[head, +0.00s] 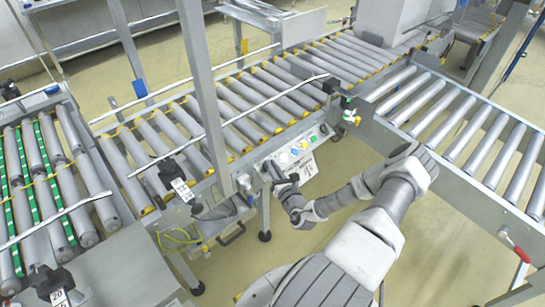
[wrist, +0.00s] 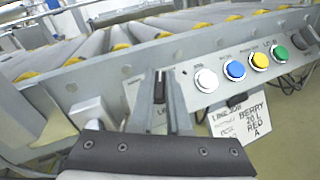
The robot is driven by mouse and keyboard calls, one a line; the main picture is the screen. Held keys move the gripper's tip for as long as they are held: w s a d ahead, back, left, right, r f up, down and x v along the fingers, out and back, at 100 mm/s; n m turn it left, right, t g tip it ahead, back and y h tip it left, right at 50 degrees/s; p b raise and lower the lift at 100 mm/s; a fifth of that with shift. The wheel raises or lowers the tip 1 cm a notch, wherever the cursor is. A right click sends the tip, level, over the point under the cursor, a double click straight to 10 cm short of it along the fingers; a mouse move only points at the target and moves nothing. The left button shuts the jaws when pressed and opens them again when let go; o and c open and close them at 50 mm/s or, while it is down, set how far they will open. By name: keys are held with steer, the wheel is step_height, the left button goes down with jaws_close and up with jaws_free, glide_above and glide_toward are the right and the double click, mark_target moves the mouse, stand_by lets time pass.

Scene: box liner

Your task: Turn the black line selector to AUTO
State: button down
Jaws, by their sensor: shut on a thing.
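The black line selector (wrist: 159,87) shows as a narrow dark upright handle on the grey control panel (wrist: 190,92), at the left end of the button row. My gripper (wrist: 161,93) is at the panel with its two fingers on either side of the selector, shut on it. The handle looks roughly upright in the wrist view. The labels around it, including any AUTO mark, are hidden by the fingers or too small to read. In the head view my gripper (head: 272,172) reaches the left end of the panel (head: 312,142), and the selector is hidden there.
White (wrist: 206,80), blue (wrist: 235,70), yellow (wrist: 260,61) and green (wrist: 280,54) buttons sit right of the selector. A job card (wrist: 243,122) reading BERRY 20 L RED A hangs below. The roller conveyor (head: 235,100) runs behind the panel; another (head: 460,120) lies at right.

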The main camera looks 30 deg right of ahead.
steer(key=m+h+p, duration=0.1)
steer(key=m+g+h+p, duration=0.1)
steer(key=p, duration=0.1)
steer(key=m+g+p, duration=0.1)
steer(key=m, duration=0.1)
steer(key=shift+s+a+f+h+p, duration=0.1)
steer(key=shift+a+h+p, duration=0.2)
steer(key=shift+h, duration=0.1)
steer(key=shift+f+m+g+h+p, duration=0.15)
steer(key=shift+m+g+h+p, duration=0.2)
steer(key=shift+m+p, duration=0.2)
steer(key=shift+f+m, duration=0.1)
steer(key=shift+m, duration=0.15)
steer(key=c, duration=0.9)
jaws_free()
steer(key=shift+d, duration=0.1)
steer(key=shift+s, duration=0.15)
